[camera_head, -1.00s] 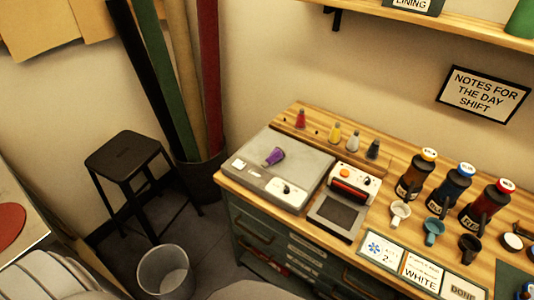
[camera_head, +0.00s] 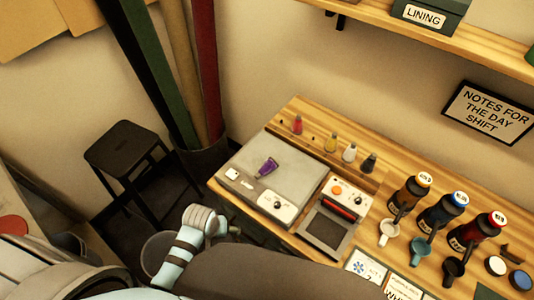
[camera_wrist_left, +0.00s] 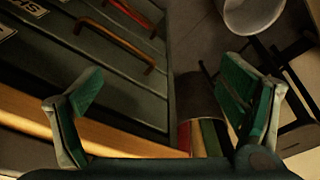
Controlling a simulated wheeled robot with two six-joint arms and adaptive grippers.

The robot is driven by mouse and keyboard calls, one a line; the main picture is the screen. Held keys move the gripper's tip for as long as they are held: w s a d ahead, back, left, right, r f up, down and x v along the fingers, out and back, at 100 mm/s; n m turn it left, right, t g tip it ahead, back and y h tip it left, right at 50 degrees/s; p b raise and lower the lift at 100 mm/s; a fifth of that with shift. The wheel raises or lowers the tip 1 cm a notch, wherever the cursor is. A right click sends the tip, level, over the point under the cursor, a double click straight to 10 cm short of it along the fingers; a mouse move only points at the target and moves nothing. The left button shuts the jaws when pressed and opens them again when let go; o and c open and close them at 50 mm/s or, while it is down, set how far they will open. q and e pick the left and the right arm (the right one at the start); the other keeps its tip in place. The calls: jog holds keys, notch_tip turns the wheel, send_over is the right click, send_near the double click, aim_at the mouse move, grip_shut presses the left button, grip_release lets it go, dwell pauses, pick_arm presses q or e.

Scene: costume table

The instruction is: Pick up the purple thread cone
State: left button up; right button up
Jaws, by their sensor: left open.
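The purple thread cone (camera_head: 267,167) lies on its side on the grey scale (camera_head: 243,158) at the left end of the wooden bench. Nothing holds it. My left arm reaches in from the bottom left of the head view, with its wrist in front of the bench and lower than the cone in the picture. My left gripper (camera_wrist_left: 165,72) shows in the left wrist view with its green-padded fingers wide apart and nothing between them. That view shows drawer fronts and floor; the cone is not in it. My right gripper is in neither view.
Red (camera_head: 297,125), yellow (camera_head: 331,142), white (camera_head: 349,152) and black (camera_head: 369,163) cones stand behind the scale. A device with a dark screen (camera_head: 326,227) is right of it. Bottles and cups stand farther right. A stool (camera_head: 122,147) and a bin (camera_head: 157,252) stand left.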

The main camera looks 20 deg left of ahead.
pick_arm(q)
jog(key=w+d+r+n+p, duration=0.15)
jog(key=w+r, duration=0.25)
jog(key=r, duration=0.5)
jog(key=n+h+p, duration=0.1)
jog(key=n, duration=0.6)
send_near(264, 167)
jog(key=shift+g, duration=0.4)
jog(key=f+b, duration=0.1)
jog(key=f, duration=0.2)
jog(key=w+f+b, duration=0.1)
jog(key=f, duration=0.2)
jog(key=w+f+b, duration=0.1)
jog(key=f, duration=0.3)
jog(key=shift+d, duration=0.3)
jog(key=shift+r, duration=0.1)
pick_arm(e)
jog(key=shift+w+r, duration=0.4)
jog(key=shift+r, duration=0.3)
pick_arm(q)
jog(key=shift+c, duration=0.6)
jog(key=c, duration=1.2)
jog(key=shift+r, duration=0.1)
